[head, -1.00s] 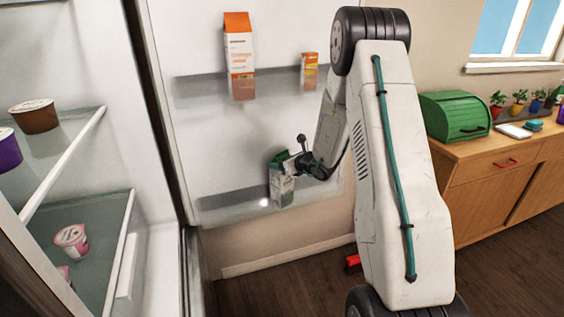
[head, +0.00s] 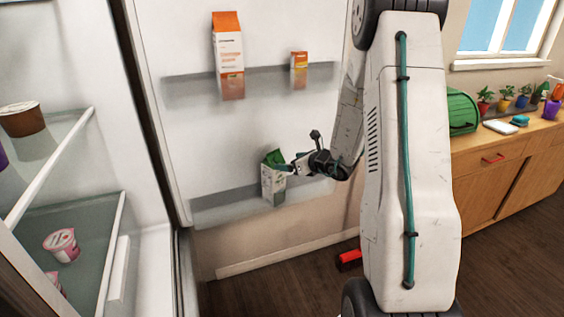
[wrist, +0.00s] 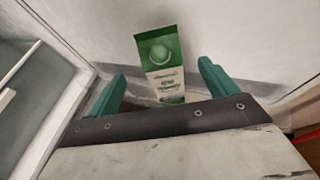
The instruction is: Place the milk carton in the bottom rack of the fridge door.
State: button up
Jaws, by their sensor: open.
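The milk carton (head: 273,181), white with a green top, stands in the bottom rack (head: 225,206) of the open fridge door, and it looks upright. It also shows in the wrist view (wrist: 164,68), ahead of and between my fingers, with clear space on both sides. My gripper (head: 287,168) is open, with its green fingertips close to the carton on its right side in the head view. The carton's lower part is partly hidden by the rack front in the head view.
The upper door rack (head: 190,92) holds a tall orange-and-white carton (head: 228,55) and a small orange one (head: 299,70). Fridge shelves with cups (head: 62,245) are on the left. A wooden counter (head: 515,165) stands right. A red object (head: 349,260) lies on the floor.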

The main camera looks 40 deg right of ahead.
jog(key=s+a+r+n+g+y, duration=0.2)
jog(key=s+a+r+n+y, duration=0.15)
jog(key=a+r+n, duration=0.35)
jog(key=s+a+r+n+g+y, duration=0.2)
jog(key=s+a+r+n, duration=0.15)
jog(key=a, duration=0.65)
jog(key=s+a+r+n+g+y, duration=0.2)
jog(key=s+a+r+n, duration=0.25)
jog(key=a+n, duration=0.3)
jog(key=s+a+r+n+g+h, duration=0.25)
jog(key=s+a+n+g, duration=0.4)
jog(key=s, duration=0.55)
jog(key=s+d+n+h, duration=0.2)
jog(key=s+n+h, duration=0.1)
jog(key=s+n, duration=0.2)
jog(key=s+d+r+n+h, duration=0.1)
jog(key=s+d+n+h, duration=0.2)
jog(key=s+n, duration=0.2)
jog(key=shift+s+d+r+t+h, duration=0.2)
jog(key=shift+s+t+h, duration=0.2)
jog(key=shift+s, duration=0.6)
